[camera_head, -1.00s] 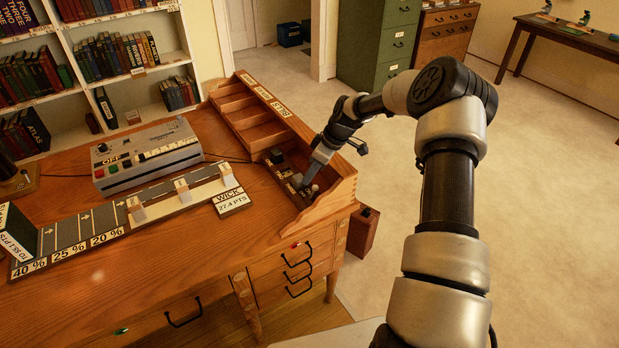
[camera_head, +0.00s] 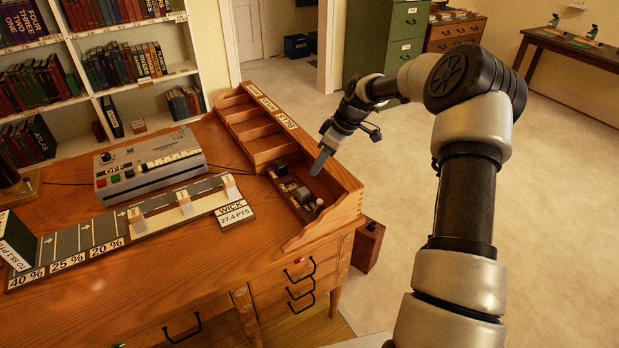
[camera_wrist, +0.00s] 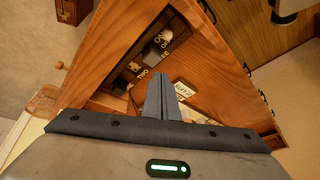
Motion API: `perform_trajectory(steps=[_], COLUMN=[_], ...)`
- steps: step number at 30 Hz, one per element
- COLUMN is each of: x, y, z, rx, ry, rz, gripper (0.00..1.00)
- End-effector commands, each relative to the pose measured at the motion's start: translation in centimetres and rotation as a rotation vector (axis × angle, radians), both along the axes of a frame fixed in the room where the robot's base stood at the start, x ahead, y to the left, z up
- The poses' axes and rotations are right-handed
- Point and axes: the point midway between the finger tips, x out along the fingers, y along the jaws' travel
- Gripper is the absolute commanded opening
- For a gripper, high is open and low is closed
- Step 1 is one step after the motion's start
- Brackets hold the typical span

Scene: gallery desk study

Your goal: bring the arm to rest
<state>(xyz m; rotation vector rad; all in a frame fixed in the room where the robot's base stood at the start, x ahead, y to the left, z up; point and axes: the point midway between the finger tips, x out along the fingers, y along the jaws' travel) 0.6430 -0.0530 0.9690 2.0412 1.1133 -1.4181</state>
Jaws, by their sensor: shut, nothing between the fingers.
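My gripper (camera_head: 321,162) is above the right end of the wooden desk (camera_head: 190,262), over the wooden organizer tray (camera_head: 340,186) at its right edge. Its fingers are together with nothing between them. In the wrist view the closed fingers (camera_wrist: 162,98) point down toward the desk and the tray's compartments. The front compartment holds small dark blocks (camera_head: 302,195) and a small grey knob-like piece (camera_head: 319,203). The fingertips appear apart from these.
A grey machine (camera_head: 148,160) with colored buttons stands on the desk. A WICK card (camera_head: 235,212) and a long strip with percent labels (camera_head: 95,238) lie in front of it. A bookshelf (camera_head: 90,50) stands behind. Open floor (camera_head: 570,200) lies to the right.

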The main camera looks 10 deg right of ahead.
Motion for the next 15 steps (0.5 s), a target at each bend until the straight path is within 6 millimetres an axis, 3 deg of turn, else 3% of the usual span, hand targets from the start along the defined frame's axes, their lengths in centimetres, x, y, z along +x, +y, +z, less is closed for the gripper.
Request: perform_trajectory(steps=[5,15], x=[-0.13,-0.18], y=[-0.90,-1.01], z=[1.37,1.56], rx=[-0.001,0.000], ry=[-0.001,-0.001], rz=[0.001,0.002], gripper=[0.00,0.00])
